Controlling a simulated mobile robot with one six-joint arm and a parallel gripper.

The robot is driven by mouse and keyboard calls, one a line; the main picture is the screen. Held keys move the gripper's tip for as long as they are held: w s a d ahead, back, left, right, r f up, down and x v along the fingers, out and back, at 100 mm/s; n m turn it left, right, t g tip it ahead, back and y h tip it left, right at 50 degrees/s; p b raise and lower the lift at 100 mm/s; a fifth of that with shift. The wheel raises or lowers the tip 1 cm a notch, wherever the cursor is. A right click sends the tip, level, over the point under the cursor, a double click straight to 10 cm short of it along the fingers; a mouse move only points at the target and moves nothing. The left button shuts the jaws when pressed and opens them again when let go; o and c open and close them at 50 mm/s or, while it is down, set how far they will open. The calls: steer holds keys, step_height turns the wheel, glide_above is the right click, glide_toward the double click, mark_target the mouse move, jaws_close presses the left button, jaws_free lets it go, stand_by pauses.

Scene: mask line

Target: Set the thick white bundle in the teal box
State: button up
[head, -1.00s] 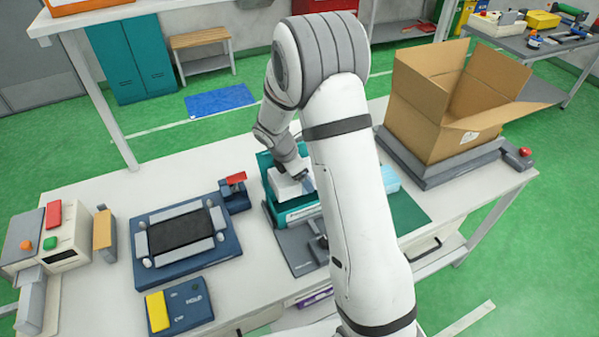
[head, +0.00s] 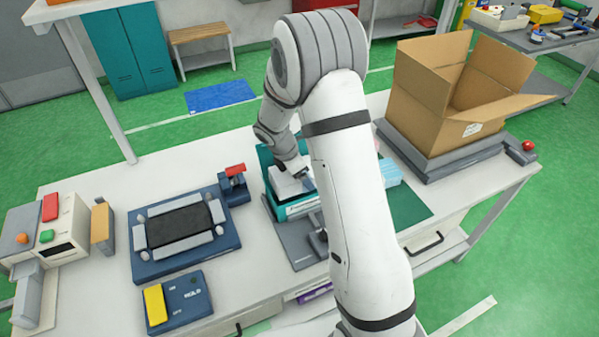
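The teal box (head: 292,209) stands open on the table in the middle, its lid raised at the back. The thick white bundle (head: 284,184) is at the box's opening, within or just above its walls; I cannot tell whether it rests on the bottom. My gripper (head: 303,181) is at the right end of the bundle, pointing down. Its fingers are small and partly hidden by my own arm, so whether they grip the bundle does not show clearly.
A light blue stack (head: 389,173) lies on a green mat (head: 408,208) right of the box. A dark blue fixture (head: 183,235) stands to the left. A large open cardboard carton (head: 440,110) sits at the back right. Bare table shows left of the box.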

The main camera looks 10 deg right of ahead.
stand_by(0.4)
steer(key=o, duration=0.9)
steer(key=shift+d, duration=0.1)
steer(key=shift+w, duration=0.1)
steer(key=shift+r, duration=0.15)
steer(key=shift+r+p, duration=2.75)
steer(key=shift+r, duration=0.65)
